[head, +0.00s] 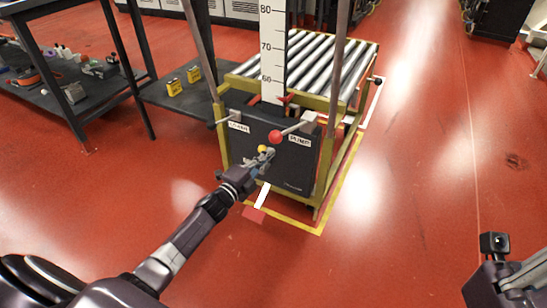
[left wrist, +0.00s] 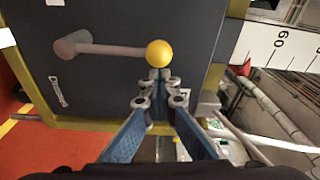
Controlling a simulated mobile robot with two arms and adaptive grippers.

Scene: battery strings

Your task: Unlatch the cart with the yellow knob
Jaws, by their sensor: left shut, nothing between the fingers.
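The yellow knob (left wrist: 159,53) is a ball on the end of a grey lever (left wrist: 110,50) that runs to a round pivot on the dark panel (left wrist: 110,20). The yellow knob also shows in the head view (head: 262,149), on the front panel (head: 300,165) of the roller-topped cart (head: 228,88). My left gripper (head: 267,155) is at the knob. In the left wrist view its fingertips (left wrist: 160,76) are together and empty, just below the knob; I cannot tell whether they touch it. The gripper hides part of the lever in the head view. My right gripper's fingers are not seen.
A red knob (head: 275,136) on another lever sticks out close above the yellow one. A white measuring scale (head: 272,50) and posts rise above the cart. A dark shelf (head: 185,98) stands to its left. Red floor on the right is clear.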

